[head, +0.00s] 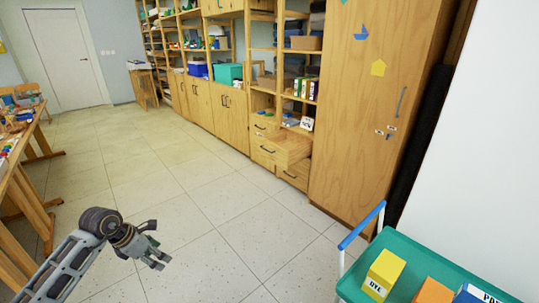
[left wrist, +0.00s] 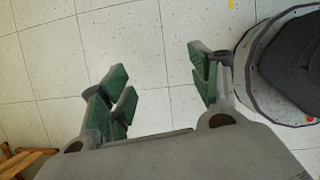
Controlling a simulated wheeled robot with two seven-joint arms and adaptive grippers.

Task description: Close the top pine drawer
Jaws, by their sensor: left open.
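The pine drawer unit (head: 293,176) stands in the wall of cabinets, left of the tall wooden cupboard. One of its drawers (head: 285,151) is pulled out, with a dark handle on its front. A smaller drawer front with a handle (head: 261,127) shows above and left of it, and another drawer front sits below. My left gripper (head: 156,257) is open and empty over the tiled floor, well apart from the drawers. The left wrist view shows its green-padded fingers (left wrist: 158,88) spread with only floor between them. My right gripper is not in view.
The tall cupboard (head: 358,100) stands right of the drawers. A green cart (head: 405,250) with a blue handle and boxes is at lower right. Wooden tables (head: 12,165) line the left side. The tiled floor (head: 205,205) between my gripper and the drawers is clear.

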